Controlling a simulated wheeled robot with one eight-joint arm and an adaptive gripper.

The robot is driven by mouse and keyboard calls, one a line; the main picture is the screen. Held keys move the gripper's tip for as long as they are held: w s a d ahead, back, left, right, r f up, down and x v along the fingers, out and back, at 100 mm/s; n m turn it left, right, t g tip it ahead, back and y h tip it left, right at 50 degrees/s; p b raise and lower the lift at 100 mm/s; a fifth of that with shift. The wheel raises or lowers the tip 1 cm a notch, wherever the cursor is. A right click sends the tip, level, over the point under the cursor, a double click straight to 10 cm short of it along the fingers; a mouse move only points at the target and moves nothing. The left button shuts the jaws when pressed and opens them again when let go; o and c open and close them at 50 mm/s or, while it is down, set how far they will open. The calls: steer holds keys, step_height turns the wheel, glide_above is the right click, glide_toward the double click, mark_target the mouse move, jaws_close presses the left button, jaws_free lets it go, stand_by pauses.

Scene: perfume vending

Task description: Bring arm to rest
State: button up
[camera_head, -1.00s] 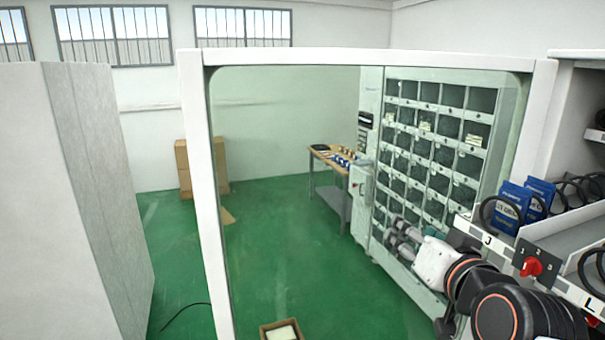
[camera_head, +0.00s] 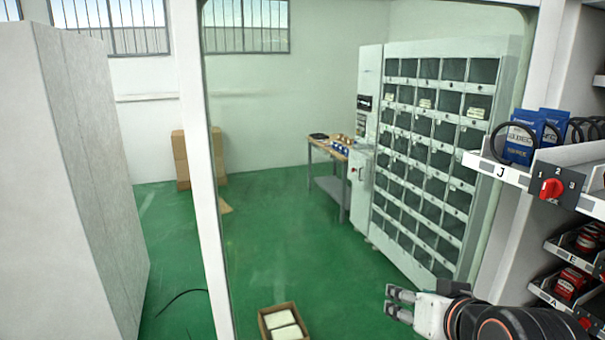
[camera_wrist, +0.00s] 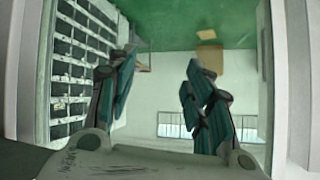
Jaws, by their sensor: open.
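My gripper (camera_head: 391,302) is at the lower right of the head view, in front of the glass pane and pointing left. In the wrist view its two fingers (camera_wrist: 157,85) stand apart with nothing between them. My arm comes in from the bottom right corner of the head view. The gripper touches nothing that I can see.
Shelves with blue packets (camera_head: 522,148) and a red rotary knob (camera_head: 551,188) stand close at the right. A white post (camera_head: 200,170) and a grey panel (camera_head: 85,180) stand left. Beyond are a locker cabinet (camera_head: 430,150), a table (camera_head: 327,150) and an open box (camera_head: 283,322).

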steer(key=s+f+g+b, duration=0.2)
steer(key=f+b, duration=0.4)
steer(key=f, duration=0.4)
steer(key=s+d+f+n+g+h+b, duration=0.1)
steer(key=s+f+b, duration=0.3)
steer(key=f, duration=0.7)
steer(key=shift+s+d+g+b, duration=0.25)
steer(key=shift+g+b, duration=0.25)
steer(key=shift+b, duration=0.9)
